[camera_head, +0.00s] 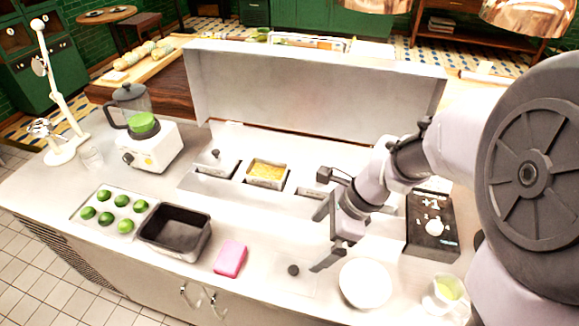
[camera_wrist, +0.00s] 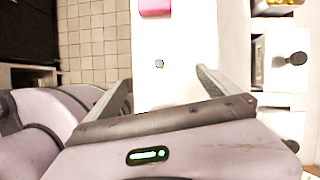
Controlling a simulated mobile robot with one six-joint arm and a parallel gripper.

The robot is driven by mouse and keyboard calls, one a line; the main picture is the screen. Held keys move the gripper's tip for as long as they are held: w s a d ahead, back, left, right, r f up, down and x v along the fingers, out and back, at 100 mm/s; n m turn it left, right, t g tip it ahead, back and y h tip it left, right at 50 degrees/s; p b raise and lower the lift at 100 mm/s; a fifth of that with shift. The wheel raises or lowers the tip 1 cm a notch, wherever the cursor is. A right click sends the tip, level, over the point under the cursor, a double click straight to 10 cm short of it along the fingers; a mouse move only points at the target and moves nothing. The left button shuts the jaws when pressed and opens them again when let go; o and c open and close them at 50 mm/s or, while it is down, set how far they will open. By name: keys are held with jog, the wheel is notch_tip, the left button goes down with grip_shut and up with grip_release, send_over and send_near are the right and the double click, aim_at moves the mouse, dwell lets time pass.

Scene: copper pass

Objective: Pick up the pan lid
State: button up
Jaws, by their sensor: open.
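The pan lid (camera_head: 282,282) appears as a pale, flat square on the counter, with a dark round knob (camera_head: 293,270) at its middle. The knob also shows in the wrist view (camera_wrist: 159,63), but the lid's edges blend into the white counter there. My gripper (camera_head: 316,243) is open and empty, to the right of the knob in the head view. In the wrist view my fingers (camera_wrist: 164,76) are spread, and the knob shows between and just past their tips. Their height above the lid is hard to tell.
A pink sponge (camera_head: 230,257) and a dark bin (camera_head: 162,232) lie left of the lid. A white bowl (camera_head: 365,284) is close on the right, with a scale (camera_head: 432,230) behind. Behind are a lidded pan (camera_head: 215,163) and a pan of yellow food (camera_head: 266,173).

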jog(key=b, duration=0.5)
send_near(294, 268)
jog(key=x, duration=0.5)
jog(key=shift+a+r, duration=0.1)
jog(key=shift+a, duration=0.25)
jog(key=b+x, duration=0.1)
jog(key=x, duration=0.1)
jog(key=d+b+x, duration=0.1)
jog(key=b+x, duration=0.1)
jog(key=x, duration=0.1)
jog(key=shift+s+a+f, duration=0.1)
jog(key=shift+f, duration=0.2)
jog(key=shift+a, duration=0.15)
jog(key=shift+r, duration=0.1)
jog(key=shift+c, duration=0.9)
jog(key=c, duration=1)
